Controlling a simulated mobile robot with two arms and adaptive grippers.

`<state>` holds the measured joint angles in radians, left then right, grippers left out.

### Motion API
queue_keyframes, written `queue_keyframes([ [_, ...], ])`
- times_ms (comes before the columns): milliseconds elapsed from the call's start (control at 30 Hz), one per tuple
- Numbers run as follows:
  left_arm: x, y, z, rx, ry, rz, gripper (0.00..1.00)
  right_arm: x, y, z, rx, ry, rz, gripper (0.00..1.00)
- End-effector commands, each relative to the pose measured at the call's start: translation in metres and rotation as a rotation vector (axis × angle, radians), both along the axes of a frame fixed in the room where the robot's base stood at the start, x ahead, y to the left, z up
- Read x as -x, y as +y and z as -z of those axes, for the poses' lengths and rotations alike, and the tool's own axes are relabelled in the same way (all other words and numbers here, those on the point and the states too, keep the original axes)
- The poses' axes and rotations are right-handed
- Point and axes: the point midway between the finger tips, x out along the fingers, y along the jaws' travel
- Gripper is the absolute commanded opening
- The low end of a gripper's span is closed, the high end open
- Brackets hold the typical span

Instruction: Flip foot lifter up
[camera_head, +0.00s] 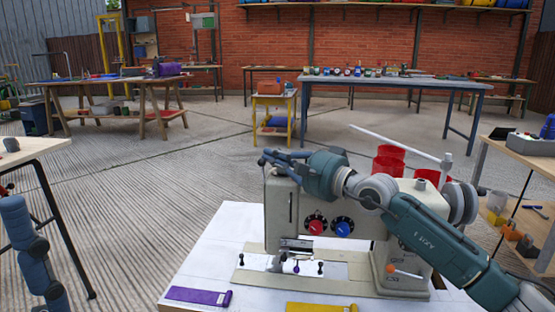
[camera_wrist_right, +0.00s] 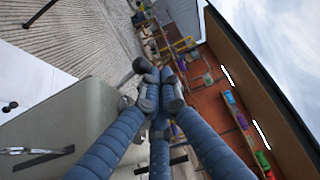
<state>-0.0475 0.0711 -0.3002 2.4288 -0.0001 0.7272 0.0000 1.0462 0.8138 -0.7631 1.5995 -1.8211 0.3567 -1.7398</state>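A beige sewing machine (camera_head: 345,205) stands on a white table, with a red and a blue dial on its front. Its presser foot and needle (camera_head: 296,250) hang over the bed plate. My right arm reaches over the machine, and my right gripper (camera_head: 276,160) is at the upper left of its head. In the right wrist view the machine body (camera_wrist_right: 75,125) lies beside the blue fingers, whose tips (camera_wrist_right: 158,88) are drawn together close to its edge. I cannot make out the foot lifter or any thing between the tips. Blue segments of my left limb (camera_head: 25,240) show at lower left.
A purple block (camera_head: 198,296) and a yellow block (camera_head: 320,307) lie at the white table's (camera_head: 225,240) front. Red cylinders (camera_head: 390,160) stand behind the machine. A wooden workbench (camera_head: 520,150) is at right. Open concrete floor lies beyond the table.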

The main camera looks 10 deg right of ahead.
Motion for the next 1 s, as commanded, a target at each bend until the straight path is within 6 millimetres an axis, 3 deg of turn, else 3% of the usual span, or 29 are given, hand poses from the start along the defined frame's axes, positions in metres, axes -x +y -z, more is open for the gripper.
queue_keyframes([
  [167,0.0,0.0,0.0,0.001,0.0,0.0,0.4,0.016,-0.006,0.006,0.002,0.01,-0.009,0.0],
  [600,0.0,0.0,0.0,0.0,0.001,0.0,0.4,0.085,-0.06,0.008,0.002,0.007,-0.001,0.0],
  [1000,0.0,0.0,0.0,0.0,0.001,0.0,0.4,0.098,-0.069,0.006,0.0,0.001,0.0,0.0],
])
